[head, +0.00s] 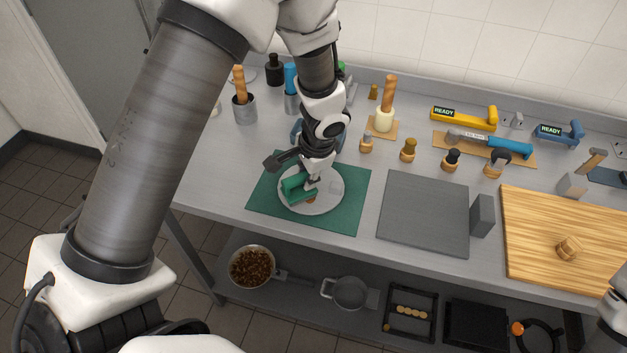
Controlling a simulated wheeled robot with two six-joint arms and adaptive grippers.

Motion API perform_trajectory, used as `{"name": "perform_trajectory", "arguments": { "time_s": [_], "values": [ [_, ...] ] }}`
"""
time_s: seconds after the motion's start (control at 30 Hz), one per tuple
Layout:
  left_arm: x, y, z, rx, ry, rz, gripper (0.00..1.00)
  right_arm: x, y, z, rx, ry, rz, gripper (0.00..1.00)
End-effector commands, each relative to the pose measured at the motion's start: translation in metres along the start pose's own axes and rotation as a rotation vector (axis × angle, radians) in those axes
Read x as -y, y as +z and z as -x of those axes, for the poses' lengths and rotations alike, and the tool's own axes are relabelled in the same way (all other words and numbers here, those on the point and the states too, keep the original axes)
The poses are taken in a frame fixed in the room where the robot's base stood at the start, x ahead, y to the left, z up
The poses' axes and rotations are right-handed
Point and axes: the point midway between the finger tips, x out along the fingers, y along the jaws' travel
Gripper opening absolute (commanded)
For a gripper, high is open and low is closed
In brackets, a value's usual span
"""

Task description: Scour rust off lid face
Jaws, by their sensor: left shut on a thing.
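The round pale grey lid (333,203) lies flat on a dark green mat (356,182) on the steel bench. A small brown patch (311,200) shows on the lid face, at the edge of the green scouring block. My left gripper (302,181) comes down from above and is shut on the green scouring block (295,187). The block is over the left part of the lid; it looks in contact, but I cannot be sure. The gripper and block hide part of the lid. My right gripper is out of view; only part of that arm shows at the lower right edge.
A grey slab (424,210) and an upright grey block (482,215) stand right of the mat. A wooden board (540,225) lies farther right. Several small wooden-handled tools and yellow (463,118) and blue (560,133) devices line the back. A lower shelf holds pans.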

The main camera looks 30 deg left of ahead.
Motion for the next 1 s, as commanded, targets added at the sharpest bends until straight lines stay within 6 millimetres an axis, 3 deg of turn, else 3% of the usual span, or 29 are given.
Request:
{"name": "perform_trajectory", "arguments": {
  "time_s": [0.03,0.13,0.47,1.0],
  "values": [
    [0.002,0.002,-0.006,-0.001,0.001,0.002,0.00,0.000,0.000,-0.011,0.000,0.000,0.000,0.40],
    [0.006,0.007,-0.006,-0.001,0.000,0.001,0.00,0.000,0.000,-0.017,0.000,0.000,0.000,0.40],
    [0.008,0.009,-0.003,0.001,0.000,-0.001,0.00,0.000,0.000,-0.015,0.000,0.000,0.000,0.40],
    [0.020,0.011,0.044,0.001,0.000,0.000,0.00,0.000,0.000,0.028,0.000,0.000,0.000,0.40]
  ]
}}
